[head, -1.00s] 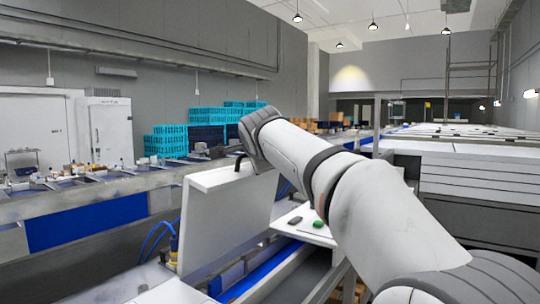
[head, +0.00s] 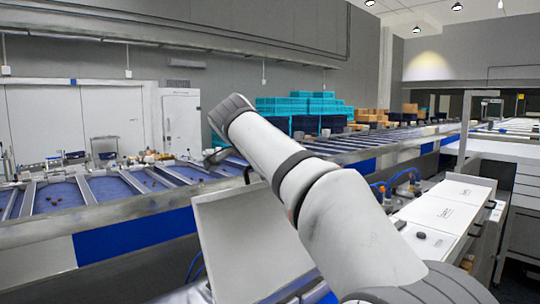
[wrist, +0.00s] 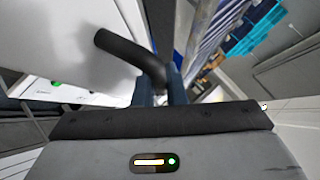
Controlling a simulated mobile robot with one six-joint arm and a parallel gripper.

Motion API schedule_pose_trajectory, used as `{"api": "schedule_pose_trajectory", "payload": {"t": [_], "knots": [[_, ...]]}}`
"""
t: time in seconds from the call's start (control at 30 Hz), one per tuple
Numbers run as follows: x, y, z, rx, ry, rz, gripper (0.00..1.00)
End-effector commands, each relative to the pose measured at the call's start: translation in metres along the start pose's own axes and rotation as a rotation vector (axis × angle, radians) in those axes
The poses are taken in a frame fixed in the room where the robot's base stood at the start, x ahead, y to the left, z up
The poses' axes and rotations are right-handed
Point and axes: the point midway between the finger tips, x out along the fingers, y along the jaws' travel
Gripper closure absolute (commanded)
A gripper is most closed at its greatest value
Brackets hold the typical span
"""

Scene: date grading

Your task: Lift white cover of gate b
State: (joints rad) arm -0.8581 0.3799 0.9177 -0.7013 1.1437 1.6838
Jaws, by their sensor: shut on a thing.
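The white cover (head: 255,240) stands raised and tilted, low in the middle of the head view. Its black curved handle (head: 247,173) shows at its top edge. In the wrist view the handle (wrist: 128,52) runs from the white cover panel (wrist: 75,35) down between the fingers. My gripper (wrist: 162,85) is shut on this handle. In the head view my arm hides most of the gripper and part of the cover. I cannot read a gate letter on the raised cover.
Flat white covers (head: 445,212) with a dark handle lie to the right of my arm. A long conveyor with blue trays (head: 100,187) crosses behind the cover. Teal crates (head: 310,103) are stacked farther back.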

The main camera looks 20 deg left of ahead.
Motion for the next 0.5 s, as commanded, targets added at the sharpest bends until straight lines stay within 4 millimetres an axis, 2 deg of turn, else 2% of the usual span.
{"api": "schedule_pose_trajectory", "payload": {"t": [0.5], "knots": [[0.0011,-0.0042,0.003,-0.012,0.0,0.005,1.0]]}}
